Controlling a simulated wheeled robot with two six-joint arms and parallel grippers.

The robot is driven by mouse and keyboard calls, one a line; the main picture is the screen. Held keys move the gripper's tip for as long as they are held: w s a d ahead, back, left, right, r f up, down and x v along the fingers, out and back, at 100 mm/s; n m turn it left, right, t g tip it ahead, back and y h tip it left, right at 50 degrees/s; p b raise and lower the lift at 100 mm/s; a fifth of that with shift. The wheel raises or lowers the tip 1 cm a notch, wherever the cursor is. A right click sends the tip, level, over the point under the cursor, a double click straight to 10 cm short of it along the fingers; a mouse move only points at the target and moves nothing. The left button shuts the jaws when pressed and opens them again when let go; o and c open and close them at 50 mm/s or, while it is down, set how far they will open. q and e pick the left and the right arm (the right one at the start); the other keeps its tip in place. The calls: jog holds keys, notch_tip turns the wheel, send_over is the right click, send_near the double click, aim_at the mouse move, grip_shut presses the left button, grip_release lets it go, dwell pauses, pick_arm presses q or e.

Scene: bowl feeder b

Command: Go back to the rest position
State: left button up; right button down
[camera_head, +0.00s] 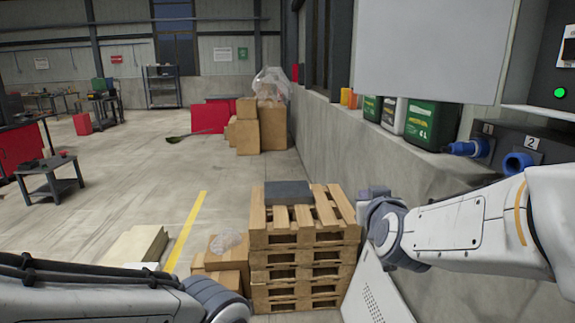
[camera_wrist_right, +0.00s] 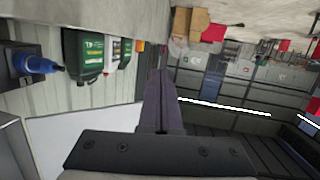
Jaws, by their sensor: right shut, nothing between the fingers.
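My right arm comes in from the right edge of the head view. Its gripper (camera_head: 374,193) is at the far end, above the floor between the pallet stack and the wall, partly hidden by my wrist. In the right wrist view the two dark fingers of the gripper (camera_wrist_right: 161,100) lie together, shut, with nothing held. My left arm crosses the lower left of the head view, up to a rounded grey joint; the left gripper does not show.
A wooden pallet stack (camera_head: 300,235) and cardboard boxes (camera_head: 224,262) stand ahead. A green canister (camera_head: 432,124) stands on the wall ledge at right, near blue sockets (camera_head: 518,162). A white panel (camera_head: 375,292) leans below my right arm. Floor at left is mostly open.

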jog(key=s+a+f+n+g+y, duration=0.5)
jog(key=s+a+f+g, duration=0.4)
jog(key=s+a+f, duration=0.5)
jog(key=s+f+n+g+h, duration=0.2)
jog(key=s+f+g, duration=0.2)
jog(key=s, duration=1.4)
jog(key=shift+d+n+g+h, duration=0.3)
jog(key=shift+d+n+g, duration=0.1)
jog(key=shift+g, duration=0.8)
jog(key=shift+f, duration=0.1)
